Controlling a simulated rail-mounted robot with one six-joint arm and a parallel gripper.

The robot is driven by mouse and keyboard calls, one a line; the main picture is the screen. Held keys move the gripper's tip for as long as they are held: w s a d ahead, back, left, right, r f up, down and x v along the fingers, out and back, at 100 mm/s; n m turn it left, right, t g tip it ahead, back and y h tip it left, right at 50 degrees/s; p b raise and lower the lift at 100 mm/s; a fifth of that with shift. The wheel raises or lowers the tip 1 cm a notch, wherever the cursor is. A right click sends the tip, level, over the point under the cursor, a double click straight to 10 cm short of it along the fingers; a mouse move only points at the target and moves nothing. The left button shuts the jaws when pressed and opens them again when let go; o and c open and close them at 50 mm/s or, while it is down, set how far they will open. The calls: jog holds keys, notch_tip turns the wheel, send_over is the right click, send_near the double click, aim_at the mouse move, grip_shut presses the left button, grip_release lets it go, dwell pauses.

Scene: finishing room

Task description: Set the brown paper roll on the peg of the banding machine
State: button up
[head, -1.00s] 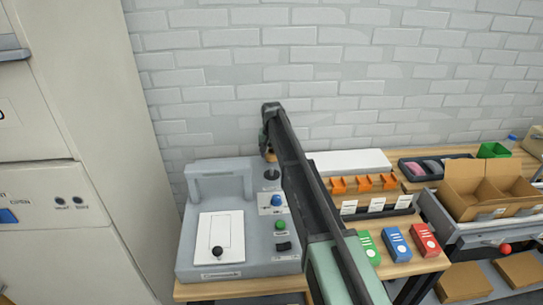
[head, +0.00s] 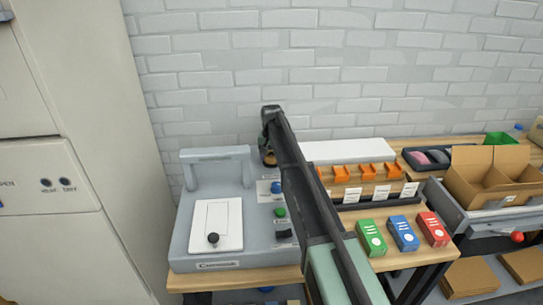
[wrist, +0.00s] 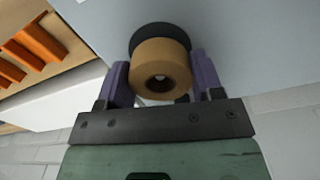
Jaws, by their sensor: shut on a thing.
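The brown paper roll (wrist: 160,66) is between the two purple fingers of my gripper (wrist: 162,75), which is shut on it. A dark round disc (wrist: 160,31) on the banding machine lies right behind the roll, in line with it. A small pale spot shows in the roll's hole; I cannot tell whether it is the peg's tip. In the head view the roll (head: 270,158) shows as a small brown patch under my gripper, at the back right of the grey banding machine (head: 190,243). The peg is hidden there by the roll and my arm.
The machine has a blue knob (head: 277,187), a green button (head: 280,212) and a raised grey frame (head: 216,155) left of my gripper. An orange-slotted rack (head: 366,172) and a white box (head: 348,151) stand to the right. A brick wall is behind.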

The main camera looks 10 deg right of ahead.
dwell(0.3)
jog(key=o, duration=1.2)
jog(key=shift+r, duration=0.2)
jog(key=shift+r+p, duration=1)
jog(key=shift+p, duration=0.15)
notch_tip(320, 180, up, 6)
jog(key=p, duration=0.6)
